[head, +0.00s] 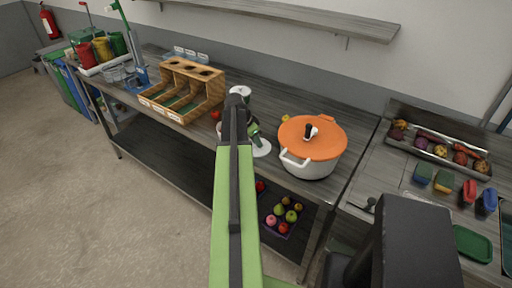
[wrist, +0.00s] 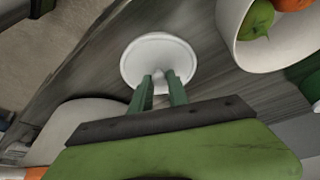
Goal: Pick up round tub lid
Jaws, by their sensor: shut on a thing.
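The round tub lid (wrist: 150,50) is a white disc with a raised rim and a small knob in its middle. In the wrist view, the two green fingers of my gripper (wrist: 162,80) are shut on the knob. In the head view, the lid (head: 263,150) shows at the wooden counter, left of the orange-lidded pot, partly hidden by my gripper (head: 256,138). I cannot tell whether it touches the counter.
A white pot with an orange lid (head: 310,138) stands close on the right. A white bowl (wrist: 240,50) with fruit is close by in the wrist view. A wooden organiser (head: 185,88) stands to the left. A wall shelf (head: 300,15) hangs behind.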

